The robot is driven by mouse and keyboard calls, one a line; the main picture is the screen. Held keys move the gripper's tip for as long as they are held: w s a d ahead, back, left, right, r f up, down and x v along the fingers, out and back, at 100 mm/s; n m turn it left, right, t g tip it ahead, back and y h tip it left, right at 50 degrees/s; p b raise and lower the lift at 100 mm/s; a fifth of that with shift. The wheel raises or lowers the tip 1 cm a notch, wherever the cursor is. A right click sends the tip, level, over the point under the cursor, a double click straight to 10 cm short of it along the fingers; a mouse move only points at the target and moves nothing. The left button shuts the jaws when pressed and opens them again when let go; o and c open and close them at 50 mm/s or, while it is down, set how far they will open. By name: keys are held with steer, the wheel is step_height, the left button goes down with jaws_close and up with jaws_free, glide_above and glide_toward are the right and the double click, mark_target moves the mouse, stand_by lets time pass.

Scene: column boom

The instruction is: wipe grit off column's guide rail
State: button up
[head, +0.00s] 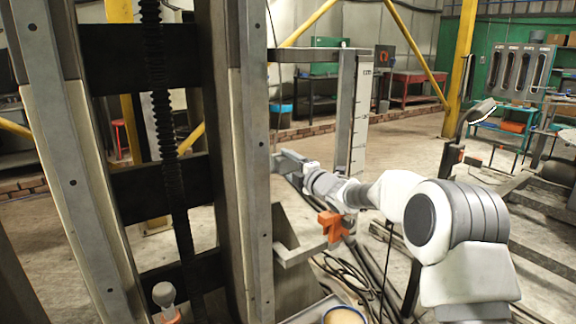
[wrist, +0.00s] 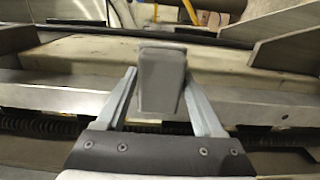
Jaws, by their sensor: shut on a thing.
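The column stands at the left of the head view, with two tall metal uprights. The right upright carries a guide rail (head: 255,150), a grey metal strip with bolt holes and a cream strip beside it. The wrist view shows a long cream surface (wrist: 85,52) with a metal strip below it, running across the picture. My gripper (head: 281,160) is at the right side of the right upright, partly hard to make out. In the wrist view my gripper (wrist: 160,85) is shut on a grey block-like pad (wrist: 161,80), which lies over the cream surface; contact is unclear. I cannot make out grit.
A dark ribbed screw (head: 162,110) runs down between the uprights. An orange clamp (head: 333,226) sits on a bracket below my arm. A tub with tan contents (head: 344,316) is at the bottom edge. Cables lie on the floor. A grey post (head: 350,110) stands behind my arm.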

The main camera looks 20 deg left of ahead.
steer(key=shift+a+f+b, duration=0.15)
steer(key=shift+f+b, duration=0.35)
steer(key=shift+f, duration=0.45)
steer(key=shift+s+f, duration=0.1)
steer(key=shift+s, duration=0.05)
steer(key=shift+b+v, duration=1.65)
steer(key=shift+v, duration=1.25)
steer(key=shift+b+v, duration=0.65)
steer(key=shift+v, duration=0.8)
